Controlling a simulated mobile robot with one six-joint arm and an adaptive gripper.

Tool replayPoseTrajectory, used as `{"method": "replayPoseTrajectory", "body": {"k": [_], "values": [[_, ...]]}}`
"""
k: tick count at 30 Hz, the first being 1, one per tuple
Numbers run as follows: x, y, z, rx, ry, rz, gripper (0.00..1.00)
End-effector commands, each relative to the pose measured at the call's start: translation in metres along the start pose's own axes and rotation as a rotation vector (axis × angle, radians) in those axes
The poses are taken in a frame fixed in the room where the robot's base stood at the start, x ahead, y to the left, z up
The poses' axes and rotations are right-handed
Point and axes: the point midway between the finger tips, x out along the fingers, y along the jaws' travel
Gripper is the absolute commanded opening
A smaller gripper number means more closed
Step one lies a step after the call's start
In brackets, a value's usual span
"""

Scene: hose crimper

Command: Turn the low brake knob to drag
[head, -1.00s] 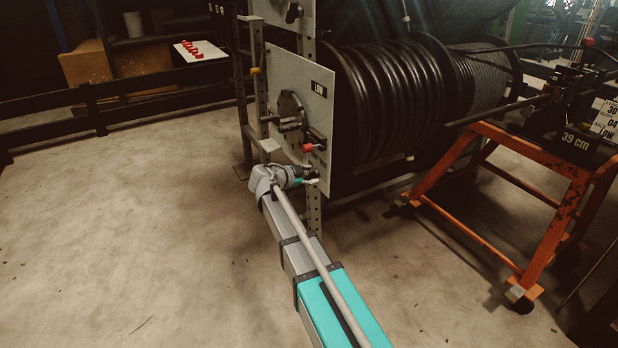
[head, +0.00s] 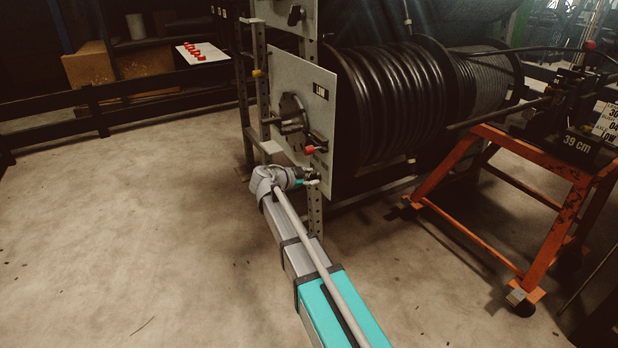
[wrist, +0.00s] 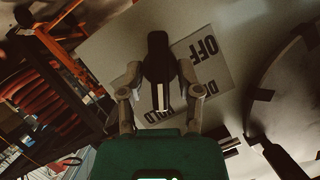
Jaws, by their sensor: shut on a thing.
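The low brake knob (wrist: 157,58) is a black bar with pale lines at its lower end in the wrist view. It sits on a pale plate (wrist: 222,72) marked OFF, HOLD and a partly hidden word starting with D. The pale lines lie just above the word HOLD. My gripper (wrist: 160,72) has one finger on each side of the knob and is shut on it. In the head view my gripper (head: 309,178) is at the lower edge of the grey LOW panel (head: 290,75); the knob is hard to make out there.
A red-ended handle (head: 312,149) and a round hub (head: 291,112) stand out from the panel above my gripper. A black hose reel (head: 395,100) is behind it. An orange stand (head: 550,235) is at the right. The floor at the left is clear.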

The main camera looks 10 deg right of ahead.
Motion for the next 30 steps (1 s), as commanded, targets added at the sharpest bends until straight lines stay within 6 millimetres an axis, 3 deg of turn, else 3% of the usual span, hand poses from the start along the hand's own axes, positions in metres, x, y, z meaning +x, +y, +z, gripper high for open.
{"method": "replayPoseTrajectory", "body": {"k": [11, 30], "values": [[0.0035, -0.0007, -0.0019, -0.195, 0.004, 0.091, 0.00], [0.0045, -0.0021, 0.0007, -0.732, 0.003, 0.314, 0.00]]}}
